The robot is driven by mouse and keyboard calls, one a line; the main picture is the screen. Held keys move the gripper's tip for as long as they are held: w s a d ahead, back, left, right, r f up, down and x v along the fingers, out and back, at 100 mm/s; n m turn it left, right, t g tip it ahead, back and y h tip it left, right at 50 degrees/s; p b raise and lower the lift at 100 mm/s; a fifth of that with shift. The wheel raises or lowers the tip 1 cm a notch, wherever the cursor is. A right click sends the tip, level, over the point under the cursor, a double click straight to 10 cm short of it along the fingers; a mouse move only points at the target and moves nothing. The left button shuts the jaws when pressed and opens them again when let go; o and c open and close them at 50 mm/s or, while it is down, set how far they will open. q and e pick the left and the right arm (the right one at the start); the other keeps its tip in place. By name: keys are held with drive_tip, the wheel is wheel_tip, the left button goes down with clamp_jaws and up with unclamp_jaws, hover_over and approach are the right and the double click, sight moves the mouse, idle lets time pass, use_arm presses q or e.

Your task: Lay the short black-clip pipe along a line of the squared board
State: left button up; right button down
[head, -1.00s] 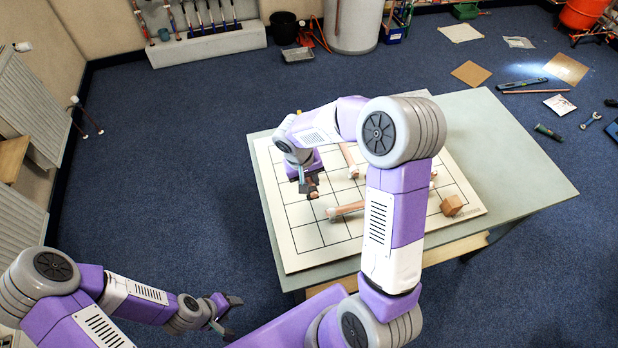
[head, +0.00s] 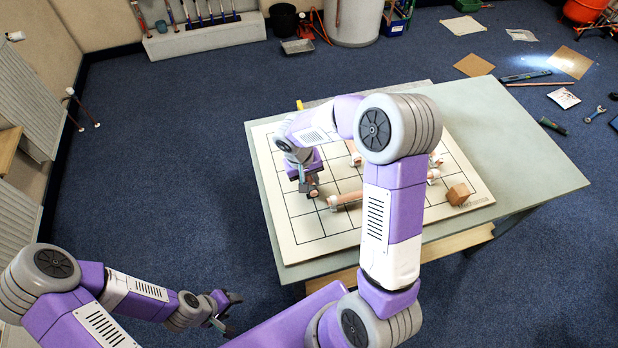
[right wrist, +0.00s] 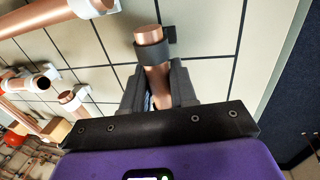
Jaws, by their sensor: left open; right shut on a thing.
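My right gripper (head: 309,189) is over the left part of the squared board (head: 308,228), shut on a short copper pipe. In the right wrist view the short pipe (right wrist: 147,35) sticks out between the fingers (right wrist: 157,86), with a black clip (right wrist: 151,53) around it near its far end. The pipe is close over or on the board; I cannot tell whether it touches. A black grid line runs close to it. My left gripper (head: 228,314) is open and empty, away from the board at lower left.
Other copper pipes (head: 346,197) lie on the board right of my right gripper, partly hidden by my arm. A wooden block (head: 457,194) stands at the board's right side. The green table (head: 520,160) is clear on the right.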

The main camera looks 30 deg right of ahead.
sight(309, 177)
drive_tip(key=shift+f+b, duration=0.35)
drive_tip(key=shift+f, duration=0.05)
drive_tip(key=c, duration=0.8)
unclamp_jaws()
drive_tip(key=shift+r+p, duration=3.2)
drive_tip(key=shift+r, duration=1.35)
